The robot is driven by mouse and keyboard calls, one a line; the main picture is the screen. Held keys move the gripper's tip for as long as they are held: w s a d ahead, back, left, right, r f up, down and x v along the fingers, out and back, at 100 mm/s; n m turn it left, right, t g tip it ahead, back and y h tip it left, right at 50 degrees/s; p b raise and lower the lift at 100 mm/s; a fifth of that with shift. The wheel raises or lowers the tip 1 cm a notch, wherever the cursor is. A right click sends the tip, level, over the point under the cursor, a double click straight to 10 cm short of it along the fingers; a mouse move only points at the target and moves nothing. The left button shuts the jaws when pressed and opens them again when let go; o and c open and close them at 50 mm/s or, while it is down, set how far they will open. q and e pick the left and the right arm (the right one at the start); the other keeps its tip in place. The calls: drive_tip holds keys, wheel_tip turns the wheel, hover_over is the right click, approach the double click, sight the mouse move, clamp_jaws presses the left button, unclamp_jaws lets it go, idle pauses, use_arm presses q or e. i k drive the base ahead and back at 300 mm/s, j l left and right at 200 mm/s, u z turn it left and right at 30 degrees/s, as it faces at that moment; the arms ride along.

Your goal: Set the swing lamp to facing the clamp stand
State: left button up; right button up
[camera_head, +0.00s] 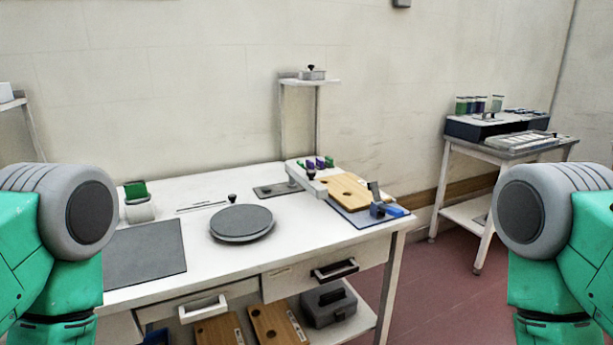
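A white jointed arm with a black knob (311,174), which looks like the swing lamp, stands at the back right of the white table (215,272). Its pale bar runs from a dark base plate (270,191) toward the right front, beside a wooden board. Which end is the lamp head is too small to tell. A blue and grey fixture with an upright dark plate (377,201), perhaps the clamp stand, sits at the table's right front corner. Neither of my grippers is in view; only green and grey parts of my arms show at both sides.
A round grey turntable (242,223) and a dark mat (143,253) lie on the table. A white holder with a green block (137,199) stands at the left. The front has drawer handles (335,269). A side table (490,148) stands at the far right beyond open floor.

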sight(306, 179)
drive_tip(key=i+l+u, duration=0.4)
drive_tip(key=i+l, duration=0.7)
drive_tip(key=l, duration=0.05)
